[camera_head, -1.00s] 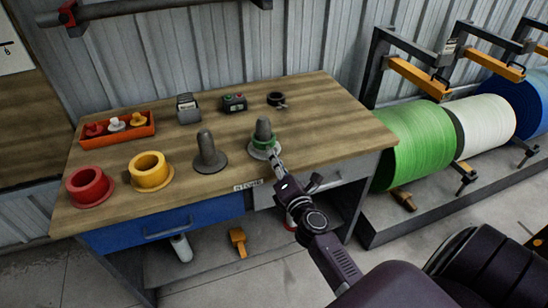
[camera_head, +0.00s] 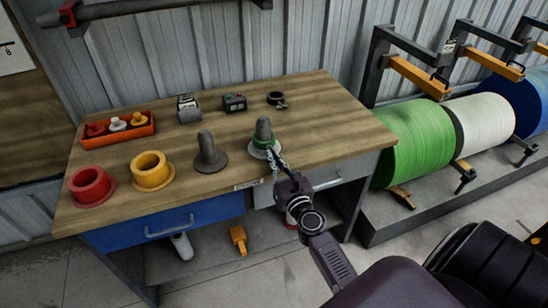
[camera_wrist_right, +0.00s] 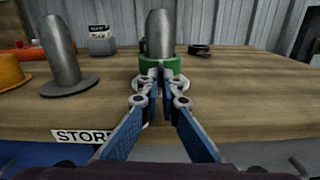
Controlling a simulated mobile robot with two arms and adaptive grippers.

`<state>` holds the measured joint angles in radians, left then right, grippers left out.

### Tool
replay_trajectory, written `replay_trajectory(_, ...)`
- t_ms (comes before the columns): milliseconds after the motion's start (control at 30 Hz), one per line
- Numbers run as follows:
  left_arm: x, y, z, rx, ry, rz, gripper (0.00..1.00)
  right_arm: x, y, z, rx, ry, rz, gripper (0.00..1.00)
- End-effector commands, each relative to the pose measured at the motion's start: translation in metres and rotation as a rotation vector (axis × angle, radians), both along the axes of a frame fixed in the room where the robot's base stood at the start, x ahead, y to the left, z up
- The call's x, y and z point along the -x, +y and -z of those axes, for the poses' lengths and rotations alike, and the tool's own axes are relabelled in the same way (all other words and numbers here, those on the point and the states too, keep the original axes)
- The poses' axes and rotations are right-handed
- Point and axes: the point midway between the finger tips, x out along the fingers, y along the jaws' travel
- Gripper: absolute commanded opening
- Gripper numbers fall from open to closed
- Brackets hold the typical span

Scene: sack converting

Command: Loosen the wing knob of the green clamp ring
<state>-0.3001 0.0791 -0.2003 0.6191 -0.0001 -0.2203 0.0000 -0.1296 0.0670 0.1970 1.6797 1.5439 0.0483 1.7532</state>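The green clamp ring (camera_head: 264,143) sits around the base of a grey post (camera_head: 263,128) with a round flange, near the bench's front edge. In the right wrist view the green ring (camera_wrist_right: 160,64) shows straight ahead, low on the upright post. My right gripper (camera_head: 272,153) reaches the ring's front side, its fingertips at or just before it. In the wrist view its fingers (camera_wrist_right: 161,80) are close together. The wing knob is hidden behind or between the fingertips, so I cannot tell whether they grip it. My left gripper is out of view.
A second grey post (camera_head: 207,152) stands bare to the left, then a yellow collar (camera_head: 152,172) and red collar (camera_head: 91,188). An orange tray (camera_head: 118,132) with knobs, a small control box (camera_head: 234,103) and a black ring (camera_head: 276,99) lie behind. Bench right of the ring is clear.

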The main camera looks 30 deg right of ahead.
Motion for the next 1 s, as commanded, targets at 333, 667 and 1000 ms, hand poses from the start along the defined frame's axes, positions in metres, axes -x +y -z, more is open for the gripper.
replay_trajectory(333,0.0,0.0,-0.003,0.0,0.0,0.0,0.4,0.0,0.0,0.0,0.323,0.079,-0.001,0.0)
replay_trajectory(667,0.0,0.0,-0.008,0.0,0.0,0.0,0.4,0.0,0.0,-0.001,0.628,0.152,0.0,0.0)
replay_trajectory(1000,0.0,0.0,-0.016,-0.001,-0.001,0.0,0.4,0.0,-0.001,-0.001,0.942,0.227,-0.001,0.0)
